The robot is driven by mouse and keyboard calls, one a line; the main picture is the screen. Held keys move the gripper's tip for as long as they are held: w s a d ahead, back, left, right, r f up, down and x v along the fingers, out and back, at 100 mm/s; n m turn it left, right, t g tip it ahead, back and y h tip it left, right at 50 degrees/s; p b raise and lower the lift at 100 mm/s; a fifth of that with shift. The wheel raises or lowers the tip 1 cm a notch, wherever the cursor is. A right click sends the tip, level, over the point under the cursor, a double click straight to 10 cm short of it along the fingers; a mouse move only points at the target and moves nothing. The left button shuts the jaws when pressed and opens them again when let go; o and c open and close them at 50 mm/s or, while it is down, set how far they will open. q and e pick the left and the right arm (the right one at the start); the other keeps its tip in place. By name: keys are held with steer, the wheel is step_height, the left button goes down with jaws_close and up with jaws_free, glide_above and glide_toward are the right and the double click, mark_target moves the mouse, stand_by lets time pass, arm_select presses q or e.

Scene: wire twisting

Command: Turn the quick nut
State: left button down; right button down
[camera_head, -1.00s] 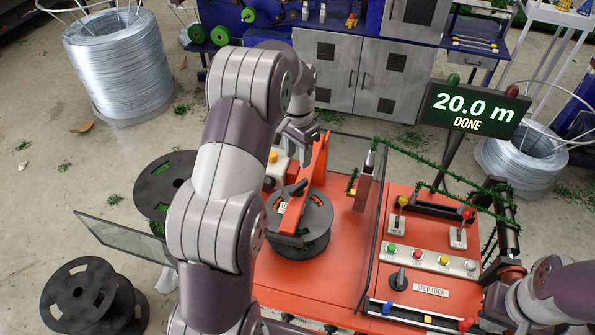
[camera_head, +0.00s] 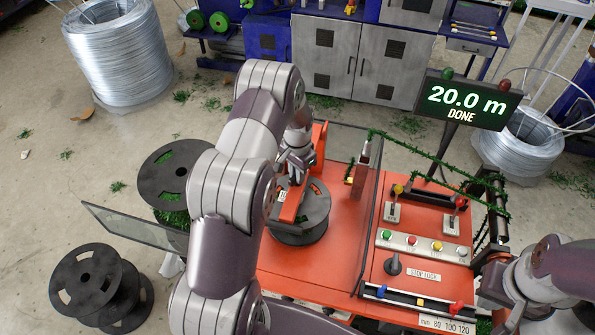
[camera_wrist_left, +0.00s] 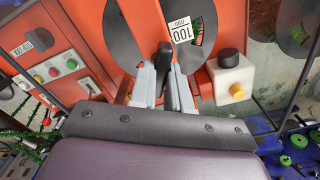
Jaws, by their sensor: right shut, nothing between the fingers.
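The quick nut is a black lever-like piece (camera_wrist_left: 168,85) in front of the spool hub in the left wrist view. My left gripper (camera_wrist_left: 165,88) has its two grey fingers parted, one on each side of it; whether they touch it is unclear. In the head view my left gripper (camera_head: 294,165) is at the orange arm (camera_head: 297,200) over the black spool (camera_head: 315,215), and the nut is hard to make out there. My right gripper (camera_head: 490,280) is at the machine's right edge, shut and empty, partly hidden by its own wrist.
The orange machine (camera_head: 340,270) has a clear guard panel (camera_head: 370,230) and a control panel (camera_head: 425,245) with buttons and levers. A display (camera_head: 468,103) reads 20.0 m DONE. Empty black spools (camera_head: 85,280) stand on the floor at the left. A white block with a yellow button (camera_wrist_left: 232,80) is near my left fingers.

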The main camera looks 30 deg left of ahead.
stand_by(0.3)
arm_select(q)
steer(key=n+b, duration=0.2)
steer(key=n, duration=0.2)
steer(key=shift+f+n+b, duration=0.1)
steer(key=shift+n+b, duration=0.2)
steer(key=shift+b, duration=0.1)
steer(key=n+b, duration=0.2)
steer(key=n, duration=0.3)
steer(key=n+b, duration=0.1)
steer(key=n, duration=0.5)
steer(key=shift+n+b, duration=0.3)
steer(key=shift+b, duration=0.1)
steer(key=n+b, duration=0.1)
steer(key=n, duration=0.4)
steer(key=shift+n, duration=0.4)
steer(key=c, duration=1.1)
jaws_free()
steer(key=shift+r, duration=0.2)
